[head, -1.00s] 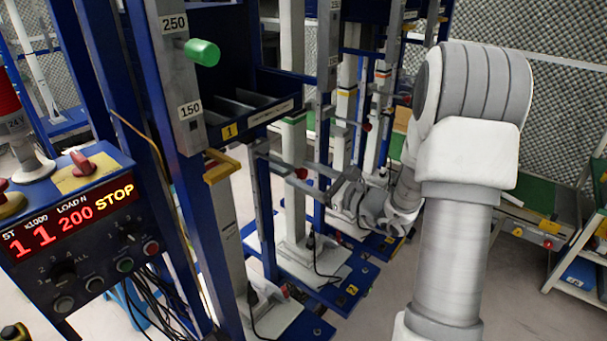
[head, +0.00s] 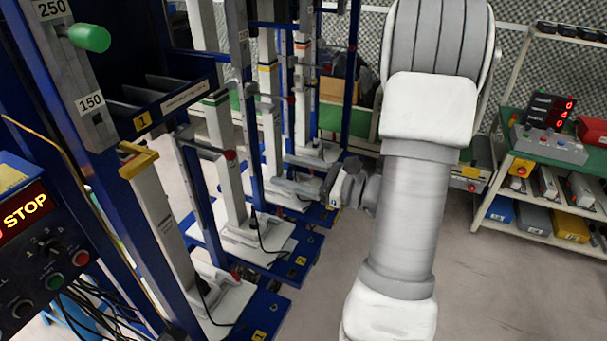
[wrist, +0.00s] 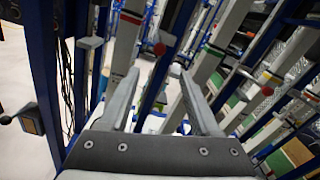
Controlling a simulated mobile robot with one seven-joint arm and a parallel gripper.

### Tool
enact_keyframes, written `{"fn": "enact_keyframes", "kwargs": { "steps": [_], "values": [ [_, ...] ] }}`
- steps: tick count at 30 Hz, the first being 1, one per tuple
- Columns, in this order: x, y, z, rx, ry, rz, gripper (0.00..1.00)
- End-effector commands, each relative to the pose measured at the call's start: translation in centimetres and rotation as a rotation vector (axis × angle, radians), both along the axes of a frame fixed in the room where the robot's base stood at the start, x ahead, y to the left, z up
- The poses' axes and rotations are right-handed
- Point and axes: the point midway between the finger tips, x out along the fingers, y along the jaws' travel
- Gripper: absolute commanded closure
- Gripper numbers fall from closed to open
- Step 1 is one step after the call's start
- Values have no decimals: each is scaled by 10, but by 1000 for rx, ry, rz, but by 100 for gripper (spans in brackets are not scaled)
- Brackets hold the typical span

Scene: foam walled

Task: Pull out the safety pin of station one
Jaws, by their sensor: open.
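Station one is the near blue frame with the yellow "1" label (head: 142,122) in the head view. Its grey upright, marked 250 and 150, carries a green-handled pin (head: 90,38) sticking out near the top. A yellow handle (head: 138,163) juts out lower on the same frame. I cannot tell for certain which of them is the safety pin.
More stations stand in a row behind, one base marked with a yellow "2" label (head: 301,260). A control box with a STOP display (head: 25,208) is at left. A shelf (head: 545,165) with bins stands at right. The floor between is clear.

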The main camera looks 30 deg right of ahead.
Motion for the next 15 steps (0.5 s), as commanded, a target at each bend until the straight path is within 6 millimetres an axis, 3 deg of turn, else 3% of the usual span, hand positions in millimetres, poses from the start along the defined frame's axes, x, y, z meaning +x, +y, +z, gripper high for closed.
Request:
{"fn": "enact_keyframes", "kwargs": {
  "steps": [6,15],
  "values": [
    [-22,-15,0,0,1,-1,36],
    [-26,-17,0,1,0,1,36]
  ]
}}
